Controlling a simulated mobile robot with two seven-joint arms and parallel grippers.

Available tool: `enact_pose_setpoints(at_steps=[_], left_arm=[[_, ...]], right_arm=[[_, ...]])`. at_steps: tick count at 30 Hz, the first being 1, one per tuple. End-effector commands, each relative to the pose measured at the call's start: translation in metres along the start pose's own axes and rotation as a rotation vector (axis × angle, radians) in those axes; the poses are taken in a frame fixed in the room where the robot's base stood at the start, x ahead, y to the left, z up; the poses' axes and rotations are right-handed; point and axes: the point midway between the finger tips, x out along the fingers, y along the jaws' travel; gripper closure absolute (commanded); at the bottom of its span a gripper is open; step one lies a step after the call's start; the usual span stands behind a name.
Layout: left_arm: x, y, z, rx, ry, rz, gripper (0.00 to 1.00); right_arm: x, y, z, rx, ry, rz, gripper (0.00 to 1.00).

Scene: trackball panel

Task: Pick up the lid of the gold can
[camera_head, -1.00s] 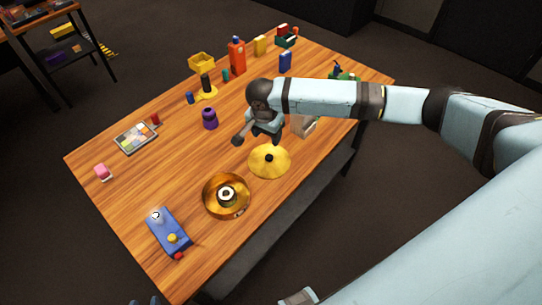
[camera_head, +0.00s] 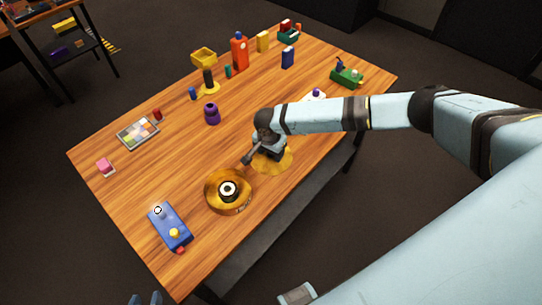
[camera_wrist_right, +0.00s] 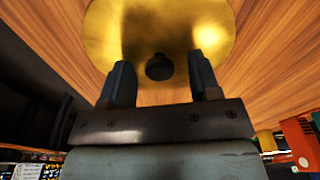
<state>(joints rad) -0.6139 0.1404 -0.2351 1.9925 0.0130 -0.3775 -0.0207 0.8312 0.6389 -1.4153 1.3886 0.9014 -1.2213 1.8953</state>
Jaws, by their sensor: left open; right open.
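The gold lid (camera_head: 286,164) lies on the table to the right of the open gold can (camera_head: 214,202), partly hidden behind my right gripper (camera_head: 268,156). In the right wrist view the lid (camera_wrist_right: 185,20) is a round gold disc with a dark knob (camera_wrist_right: 159,67). The two fingers of my right gripper (camera_wrist_right: 160,64) are open, one on each side of the knob, with gaps between. The can holds a dark and white round thing. My left gripper (camera_head: 146,299) shows only its tips at the bottom edge, open and away from the table objects.
A blue panel (camera_head: 169,227) with a yellow and a red knob lies left of the can. Bottles and blocks stand at the back.

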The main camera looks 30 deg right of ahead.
Motion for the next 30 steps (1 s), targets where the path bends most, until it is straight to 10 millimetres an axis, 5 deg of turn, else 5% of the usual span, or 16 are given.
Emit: enact_pose_setpoints(at_steps=[4,11,23,30], left_arm=[[0.000,0.000,0.000,0.000,0.000,0.000,0.57],[0.000,0.000,0.000,-0.001,0.001,0.000,0.57],[0.000,0.000,-0.001,-0.001,0.002,0.000,0.57],[-0.001,0.000,-0.002,-0.001,0.002,0.000,0.57]], right_arm=[[0.000,0.000,0.000,0.000,0.000,0.000,0.43],[0.000,0.000,0.000,-0.001,0.000,0.000,0.94],[-0.002,0.000,0.000,-0.001,0.000,0.000,0.95],[-0.026,0.000,-0.003,0.000,-0.001,-0.002,0.95]])
